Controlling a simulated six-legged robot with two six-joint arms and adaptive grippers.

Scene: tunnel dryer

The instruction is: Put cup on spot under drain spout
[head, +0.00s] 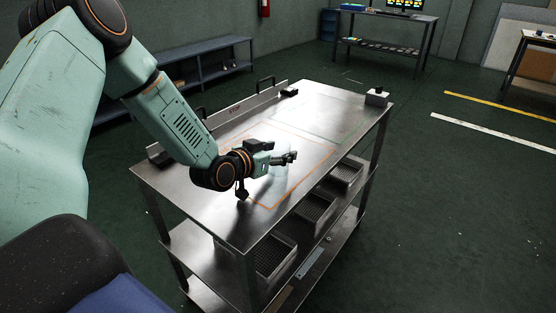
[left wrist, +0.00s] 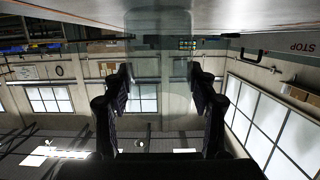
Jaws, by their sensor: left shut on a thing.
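My left gripper (head: 287,158) is over the steel table, inside an orange-outlined area (head: 299,207). It is shut on a clear, see-through cup (left wrist: 158,22), which shows between the two dark fingers of the left gripper (left wrist: 160,88) in the left wrist view. The cup is only a faint pale shape in the head view, and I cannot tell whether its base touches the table. The tabletop (left wrist: 75,8) runs along the top of the left wrist view, which is upside down. My right gripper is not in view.
A low metal rail (head: 235,118) runs along the table's far left edge. A small grey box with a black knob (head: 377,98) stands at the far right corner. Wire baskets (head: 268,256) sit on the shelf below.

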